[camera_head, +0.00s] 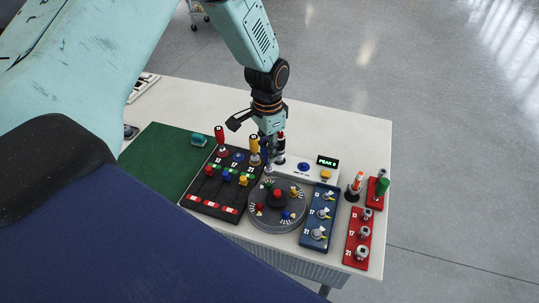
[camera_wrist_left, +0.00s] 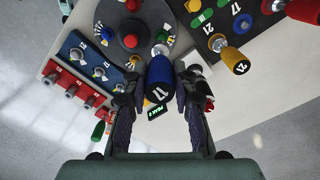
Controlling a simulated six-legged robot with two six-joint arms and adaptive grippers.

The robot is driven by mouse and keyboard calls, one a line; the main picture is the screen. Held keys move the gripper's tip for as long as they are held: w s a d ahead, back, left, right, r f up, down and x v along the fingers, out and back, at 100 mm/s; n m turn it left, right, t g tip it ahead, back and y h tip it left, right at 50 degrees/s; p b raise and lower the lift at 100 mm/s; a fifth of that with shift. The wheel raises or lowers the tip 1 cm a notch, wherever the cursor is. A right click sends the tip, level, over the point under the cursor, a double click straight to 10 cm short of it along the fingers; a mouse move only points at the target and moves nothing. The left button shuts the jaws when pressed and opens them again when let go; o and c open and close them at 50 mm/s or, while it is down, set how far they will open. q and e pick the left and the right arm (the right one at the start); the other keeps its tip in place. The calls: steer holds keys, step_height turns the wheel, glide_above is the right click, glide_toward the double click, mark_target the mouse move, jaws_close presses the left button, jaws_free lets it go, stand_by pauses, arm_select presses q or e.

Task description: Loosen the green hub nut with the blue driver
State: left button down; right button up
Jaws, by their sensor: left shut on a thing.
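My left gripper (camera_head: 268,147) reaches down from above to the back edge of the round hub disc (camera_head: 262,222). It is shut on the blue driver marked 17, whose handle sits between the fingers in the wrist view (camera_wrist_left: 160,82). The driver points down, with its metal socket end (camera_wrist_left: 160,51) close to the green hub nut (camera_head: 268,184). That nut is at the back left of the disc, and the socket partly hides it in the wrist view. I cannot tell whether they touch. A red knob (camera_head: 277,195) is at the disc's centre. My right gripper is not in view.
A red driver (camera_head: 220,134) and yellow driver (camera_head: 254,146) stand at the black rack (camera_head: 190,200). A white box has a display reading PEAK 0 (camera_head: 327,161). Blue (camera_head: 312,243) and red (camera_head: 351,256) panels stand right. A green mat (camera_head: 150,165) lies left.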

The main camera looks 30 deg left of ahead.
arm_select(q)
steer(key=shift+w+a+m, duration=0.2)
steer(key=shift+m, duration=0.1)
steer(key=shift+a, duration=0.1)
steer(key=shift+s+d+f, duration=0.1)
steer(key=shift+s+d, duration=0.1)
steer(key=shift+d+f+b, duration=0.15)
steer(key=shift+b, duration=0.25)
steer(key=shift+f+b, duration=0.3)
steer(key=shift+f, duration=0.05)
steer(key=shift+w+a+f+b, duration=0.1)
steer(key=shift+a+f+b, duration=0.1)
steer(key=shift+f+b, duration=0.4)
steer(key=shift+w+a+f+b, duration=0.15)
steer(key=shift+f+b, duration=0.25)
steer(key=shift+f, duration=0.25)
steer(key=shift+s+f, duration=0.15)
steer(key=shift+f, duration=0.1)
steer(key=shift+d+f+b, duration=0.1)
steer(key=shift+d+b, duration=0.05)
steer(key=shift+b, duration=0.25)
steer(key=shift+d, duration=0.2)
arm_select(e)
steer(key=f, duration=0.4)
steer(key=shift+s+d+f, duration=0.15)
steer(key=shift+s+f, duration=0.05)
